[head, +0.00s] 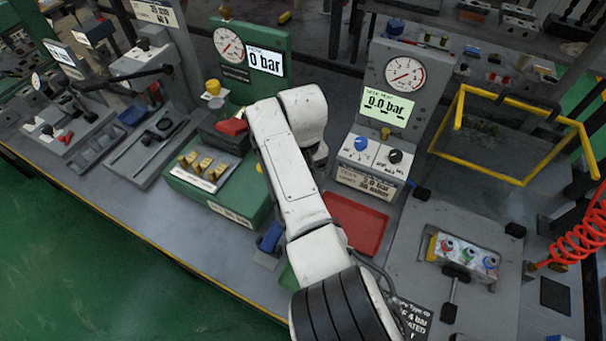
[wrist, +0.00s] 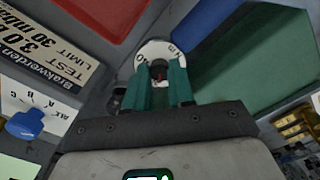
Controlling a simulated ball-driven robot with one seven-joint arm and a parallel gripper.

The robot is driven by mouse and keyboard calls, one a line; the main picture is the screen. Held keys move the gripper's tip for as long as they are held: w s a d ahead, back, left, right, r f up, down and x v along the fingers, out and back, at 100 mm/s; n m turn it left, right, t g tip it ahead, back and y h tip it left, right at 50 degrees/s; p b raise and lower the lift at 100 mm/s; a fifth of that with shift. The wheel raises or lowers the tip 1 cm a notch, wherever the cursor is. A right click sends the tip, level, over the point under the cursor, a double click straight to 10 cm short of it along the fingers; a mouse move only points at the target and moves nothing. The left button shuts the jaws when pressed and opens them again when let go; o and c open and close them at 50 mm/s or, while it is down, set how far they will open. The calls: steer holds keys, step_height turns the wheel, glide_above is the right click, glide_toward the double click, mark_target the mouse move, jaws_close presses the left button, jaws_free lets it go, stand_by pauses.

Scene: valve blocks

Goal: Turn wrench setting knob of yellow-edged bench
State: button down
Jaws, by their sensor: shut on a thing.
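A round white dial ring (wrist: 152,49) with black markings shows at the top middle of the wrist view, with a small dark knob and a bit of red at its centre. My gripper (wrist: 160,73) has its two teal fingers over this dial, one on each side of the knob, and is shut on it. The fingers cover part of the dial, so its setting cannot be read. In the head view my white arm hides the gripper and the dial. The grey bench with a yellow front edge (head: 160,247) runs across that view.
A red tray (head: 357,223), a blue-handled thing (head: 270,238) and a green fixture (head: 222,186) are close around the arm. The grey gauge panel (head: 410,65) with a blue knob (head: 361,143) stands to the right, beside a yellow frame (head: 485,166).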

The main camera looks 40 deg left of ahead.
steer(key=shift+m, duration=1)
steer(key=c, duration=1.2)
jaws_free()
steer(key=shift+r, duration=0.15)
step_height(320, 180, up, 10)
steer(key=shift+r, duration=0.25)
